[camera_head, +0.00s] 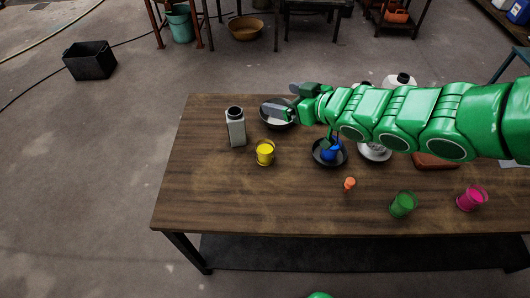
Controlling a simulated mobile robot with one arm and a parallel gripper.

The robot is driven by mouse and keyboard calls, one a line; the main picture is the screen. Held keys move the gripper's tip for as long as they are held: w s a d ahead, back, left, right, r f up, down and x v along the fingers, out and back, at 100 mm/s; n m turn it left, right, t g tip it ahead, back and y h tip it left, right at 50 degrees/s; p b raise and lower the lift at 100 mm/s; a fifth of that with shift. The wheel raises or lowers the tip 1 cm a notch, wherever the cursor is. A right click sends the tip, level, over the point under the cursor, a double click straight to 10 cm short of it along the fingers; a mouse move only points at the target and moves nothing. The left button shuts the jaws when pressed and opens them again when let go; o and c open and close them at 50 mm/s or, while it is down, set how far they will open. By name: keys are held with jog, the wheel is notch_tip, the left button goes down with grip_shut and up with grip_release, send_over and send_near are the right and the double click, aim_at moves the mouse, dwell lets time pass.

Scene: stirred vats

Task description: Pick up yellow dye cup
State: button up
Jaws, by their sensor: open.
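The yellow dye cup (265,153) stands upright on the brown wooden table (210,190), left of the table's middle. My gripper (290,106) is at the end of the green arm that reaches in from the right. It is open and appears above and a little behind and right of the yellow cup, apart from it. A dark bowl (268,117) lies behind the gripper and is partly hidden by it. I see nothing between the fingers.
A grey square bottle (236,130) stands close left of the yellow cup. A blue cup (331,150) sits on a dark dish to the right. An orange item (349,184), a green cup (403,204) and a pink cup (471,198) stand farther right. The table's left front is clear.

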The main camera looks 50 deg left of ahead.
send_near(265, 150)
jog(key=a, duration=0.1)
jog(key=a+f, duration=0.2)
jog(key=shift+w+a+f, duration=0.1)
jog(key=shift+w+f, duration=0.05)
jog(key=shift+w, duration=0.1)
jog(key=shift+x, duration=3.95)
jog(key=shift+w+f, duration=0.2)
jog(key=c, duration=1.2)
